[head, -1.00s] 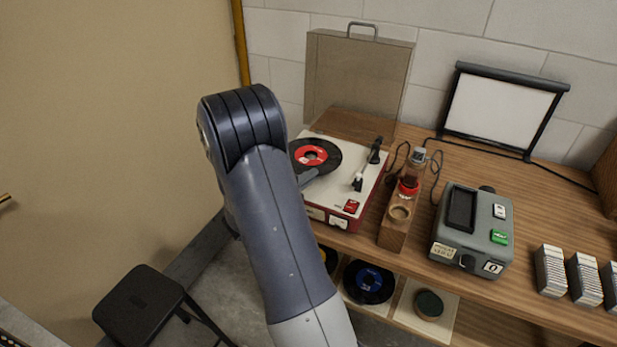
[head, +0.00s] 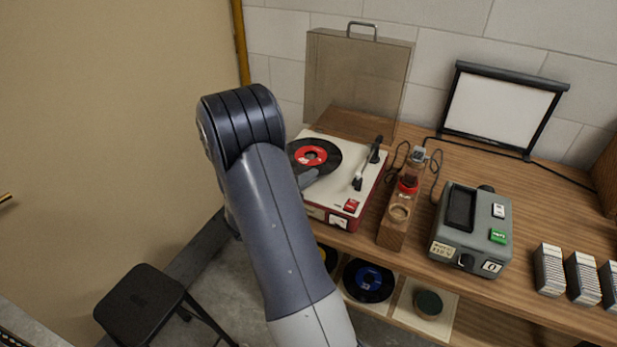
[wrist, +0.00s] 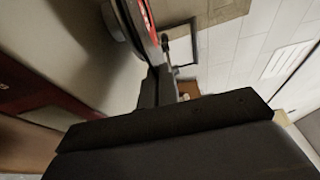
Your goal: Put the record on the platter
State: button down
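The record (head: 328,163), black with a red label (head: 314,155), is over the platter area of the cream and red record player (head: 335,202). In the wrist view the record (wrist: 133,22) shows nearly edge-on, with the grey platter (wrist: 113,22) right beside its underside. I cannot tell whether they touch. My gripper (head: 312,176) is at the record's near edge, partly hidden behind my arm. In the wrist view its fingers (wrist: 155,82) look closed on the record's rim. The tonearm (head: 366,165) stands to the right, clear of the record.
The player's lid (head: 357,75) stands open behind it. A wooden block with a red-topped piece (head: 396,222) and a grey device (head: 472,228) stand to the right. More records (head: 369,281) lie on the shelf below. A black stool (head: 139,302) is at lower left.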

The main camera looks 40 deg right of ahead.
jog(key=shift+f, duration=0.45)
jog(key=c, duration=2.1)
grip_release()
jog(key=shift+o, duration=0.7)
jog(key=a+p, duration=0.2)
jog(key=a, duration=0.9)
jog(key=shift+s, duration=0.35)
jog(key=shift+w+d+b, duration=0.15)
jog(key=shift+d+b, duration=0.35)
jog(key=shift+d, duration=1.65)
jog(key=shift+w+d+b, duration=0.15)
jog(key=shift+d+b, duration=0.3)
jog(key=shift+d, duration=1.65)
jog(key=shift+a, duration=0.15)
